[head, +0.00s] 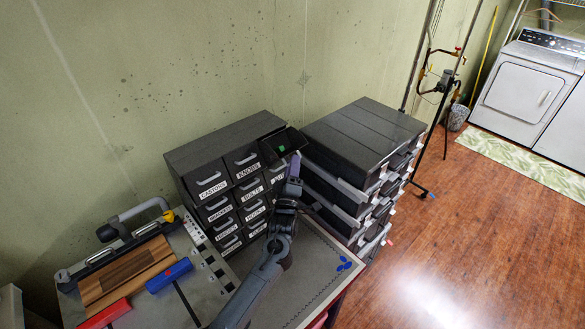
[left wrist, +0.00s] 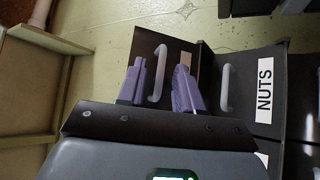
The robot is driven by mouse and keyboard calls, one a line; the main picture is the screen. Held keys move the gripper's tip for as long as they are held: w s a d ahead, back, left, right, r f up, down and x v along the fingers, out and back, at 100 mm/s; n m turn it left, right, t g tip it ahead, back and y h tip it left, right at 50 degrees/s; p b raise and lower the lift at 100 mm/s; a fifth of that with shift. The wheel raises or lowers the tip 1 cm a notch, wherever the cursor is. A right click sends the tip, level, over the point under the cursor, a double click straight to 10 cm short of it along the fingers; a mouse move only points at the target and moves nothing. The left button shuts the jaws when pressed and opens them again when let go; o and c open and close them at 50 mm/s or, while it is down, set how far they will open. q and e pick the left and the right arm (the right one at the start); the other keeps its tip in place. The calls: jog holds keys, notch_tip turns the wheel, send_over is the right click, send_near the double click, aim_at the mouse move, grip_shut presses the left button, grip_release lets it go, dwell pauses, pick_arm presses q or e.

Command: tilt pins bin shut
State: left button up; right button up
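A dark cabinet (head: 215,150) of labelled tilt bins stands against the wall. Its top-right bin (head: 280,146) is tilted open, with a small green item showing inside. This bin's label is not readable. My left gripper (head: 294,163) is beside this bin's front in the head view. In the left wrist view my left gripper (left wrist: 160,90) has its two purple fingers apart, with a pale handle (left wrist: 158,75) showing between them; contact cannot be told. The bin marked NUTS, with its own handle (left wrist: 227,88), is next to it. My right gripper is not in view.
A second dark drawer unit (head: 360,140) stands close on the right. On the bench lie a wooden board (head: 128,270), a blue block (head: 169,275), a red block (head: 104,315) and blue discs (head: 345,263). Bare bench lies before the cabinet.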

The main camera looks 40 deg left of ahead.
pick_arm(q)
jog(key=shift+c, duration=0.2)
grip_shut()
